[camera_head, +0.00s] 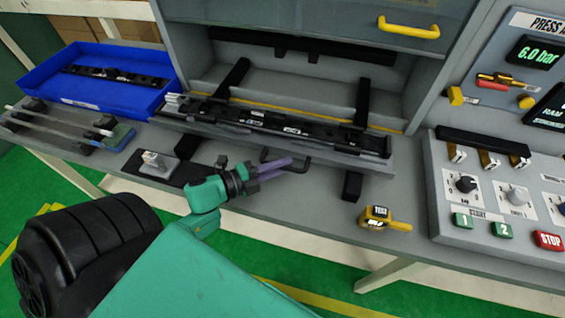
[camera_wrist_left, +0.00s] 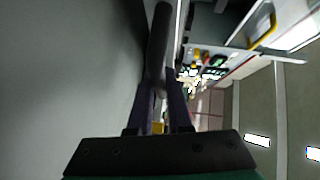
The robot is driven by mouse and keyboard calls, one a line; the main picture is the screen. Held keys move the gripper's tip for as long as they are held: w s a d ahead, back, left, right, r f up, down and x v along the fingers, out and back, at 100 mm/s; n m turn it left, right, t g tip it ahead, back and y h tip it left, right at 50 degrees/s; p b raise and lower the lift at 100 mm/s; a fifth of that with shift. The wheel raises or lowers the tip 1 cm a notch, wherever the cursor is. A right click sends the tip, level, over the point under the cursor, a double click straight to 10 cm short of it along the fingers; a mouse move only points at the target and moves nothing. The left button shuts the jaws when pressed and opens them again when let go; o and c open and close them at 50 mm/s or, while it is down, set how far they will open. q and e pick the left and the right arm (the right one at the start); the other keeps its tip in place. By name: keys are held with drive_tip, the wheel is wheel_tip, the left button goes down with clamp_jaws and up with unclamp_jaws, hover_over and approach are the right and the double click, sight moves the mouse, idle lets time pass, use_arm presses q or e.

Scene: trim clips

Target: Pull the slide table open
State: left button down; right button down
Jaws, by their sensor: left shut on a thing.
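The slide table (camera_head: 345,161) is a grey shelf in the press opening, with its front part sticking out past the press frame. A long black trim piece (camera_head: 270,120) lies on it. A black bar handle (camera_head: 302,158) is on its front edge. My left gripper (camera_head: 284,165), with purple fingers, is at this handle. In the left wrist view the dark handle bar (camera_wrist_left: 158,45) runs between the fingertips of my left gripper (camera_wrist_left: 160,85), which is shut on it. The fingers hide part of the handle in the head view. My right gripper is in neither view.
A blue tray (camera_head: 115,101) with black parts stands at the left. A yellow TEST device (camera_head: 376,217) lies on the bench right of my gripper. A control box (camera_head: 500,195) with knobs and buttons stands at the right. The press door has a yellow handle (camera_head: 408,28).

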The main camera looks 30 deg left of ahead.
use_arm(q)
drive_tip(key=c, duration=0.9)
unclamp_jaws()
drive_tip(key=shift+o, duration=0.2)
drive_tip(key=b+v, duration=0.1)
drive_tip(key=v, duration=0.5)
drive_tip(key=b+v, duration=0.1)
drive_tip(key=v, duration=0.4)
drive_tip(key=shift+s+a+f, duration=0.15)
drive_tip(key=shift+s+a, duration=0.15)
drive_tip(key=shift+s, duration=0.05)
drive_tip(key=p+v, duration=0.1)
drive_tip(key=v, duration=0.1)
drive_tip(key=shift+s+a+r, duration=0.2)
drive_tip(key=shift+s+r, duration=0.05)
drive_tip(key=shift+s, duration=0.05)
